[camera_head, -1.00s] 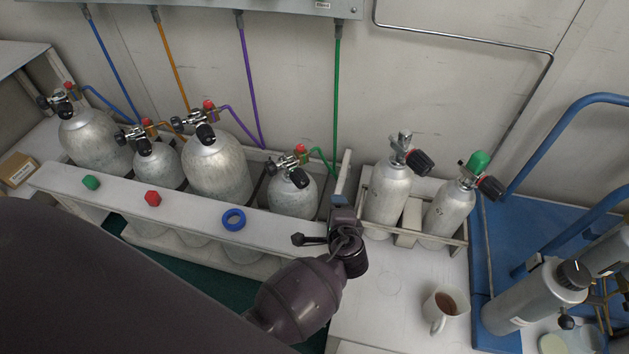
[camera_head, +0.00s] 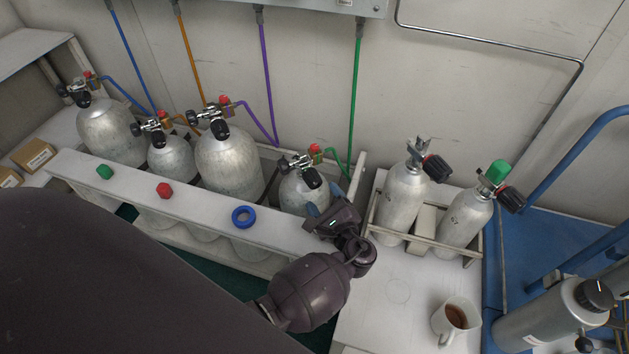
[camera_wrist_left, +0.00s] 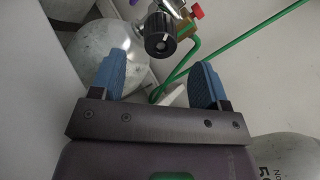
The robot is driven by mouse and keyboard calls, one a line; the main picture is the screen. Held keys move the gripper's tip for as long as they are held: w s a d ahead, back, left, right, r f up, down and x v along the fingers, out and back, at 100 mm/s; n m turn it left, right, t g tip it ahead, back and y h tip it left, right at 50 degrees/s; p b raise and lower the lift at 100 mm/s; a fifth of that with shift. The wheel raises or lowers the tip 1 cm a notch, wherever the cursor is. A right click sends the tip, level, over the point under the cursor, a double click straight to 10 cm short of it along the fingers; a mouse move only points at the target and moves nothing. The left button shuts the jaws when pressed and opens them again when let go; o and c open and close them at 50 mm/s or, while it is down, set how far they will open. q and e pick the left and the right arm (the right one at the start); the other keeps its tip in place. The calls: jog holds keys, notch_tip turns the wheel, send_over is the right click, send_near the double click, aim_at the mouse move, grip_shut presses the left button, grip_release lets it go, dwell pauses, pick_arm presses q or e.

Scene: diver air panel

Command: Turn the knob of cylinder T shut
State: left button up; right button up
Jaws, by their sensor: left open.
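Several grey cylinders stand in the long white rack; no letter T is readable on any of them. The cylinder with the green hose (camera_head: 300,192) is the rightmost in that rack and nearest my left gripper. Its valve carries a black knob (camera_head: 312,177) and a small red cap. My left gripper (camera_head: 326,201) is open and empty, just in front and to the right of this cylinder. In the left wrist view the black knob (camera_wrist_left: 160,36) lies beyond the blue fingertips, roughly between them in the picture and not touched. My right gripper is not in view.
Two loose cylinders (camera_head: 401,195) stand in a small rack to the right. A mug (camera_head: 455,318) is on the white bench. The long rack's front ledge (camera_head: 205,203) bears green and red caps and a blue ring (camera_head: 243,216). A green hose (camera_head: 357,95) rises behind.

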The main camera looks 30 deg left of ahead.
aim_at(316, 185)
pick_arm(q)
jog(key=shift+x, duration=3.15)
jog(key=shift+c, duration=0.3)
